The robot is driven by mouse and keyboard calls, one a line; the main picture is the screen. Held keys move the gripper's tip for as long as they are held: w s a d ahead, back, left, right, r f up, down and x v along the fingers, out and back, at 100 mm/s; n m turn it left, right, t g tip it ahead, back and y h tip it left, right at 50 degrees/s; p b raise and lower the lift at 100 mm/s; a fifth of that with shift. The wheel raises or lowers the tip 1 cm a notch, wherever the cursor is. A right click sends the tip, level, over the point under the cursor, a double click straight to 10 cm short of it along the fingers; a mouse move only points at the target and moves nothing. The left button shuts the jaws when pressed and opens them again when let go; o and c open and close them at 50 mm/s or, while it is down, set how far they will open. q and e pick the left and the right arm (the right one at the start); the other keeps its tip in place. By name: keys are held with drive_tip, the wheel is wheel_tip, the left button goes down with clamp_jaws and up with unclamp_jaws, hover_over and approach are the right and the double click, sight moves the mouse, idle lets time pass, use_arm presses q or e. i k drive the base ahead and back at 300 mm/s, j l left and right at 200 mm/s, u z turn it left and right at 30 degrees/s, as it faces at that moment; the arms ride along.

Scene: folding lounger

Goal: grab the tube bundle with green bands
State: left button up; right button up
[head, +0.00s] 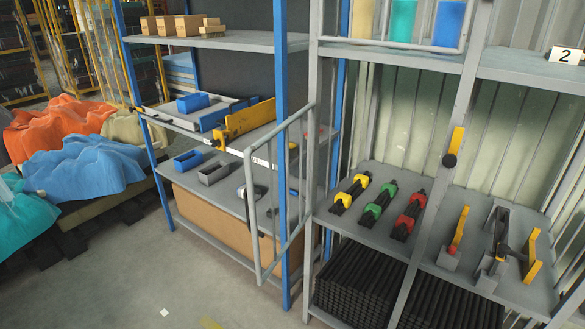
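The tube bundle with green bands (373,210) lies on a grey shelf (384,239) at the right of the head view. It is a short bundle of dark tubes lying at a slant. A similar bundle with yellow bands (347,194) lies to its left, and one with red bands (405,220) to its right. The three lie apart with narrow gaps between them. Neither my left gripper nor my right gripper shows in the head view.
A grey barred frame (262,215) and a blue post (283,160) stand left of the bundles. A slanted grey post (437,178) stands right of the red-banded one. Stacked dark tubes (352,283) fill the space below. Grey-and-yellow tools (499,245) stand farther right. Floor (140,265) is open at lower left.

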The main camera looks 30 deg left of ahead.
sight(373, 211)
drive_tip(key=i+j, duration=0.1)
drive_tip(key=j, duration=1.1)
drive_tip(key=i+j+z, duration=0.15)
drive_tip(key=j, duration=1)
drive_tip(key=l+u, duration=0.1)
drive_tip(key=u, duration=0.25)
drive_tip(key=i+l+u, duration=0.1)
drive_tip(key=u, duration=0.25)
drive_tip(key=l, duration=0.1)
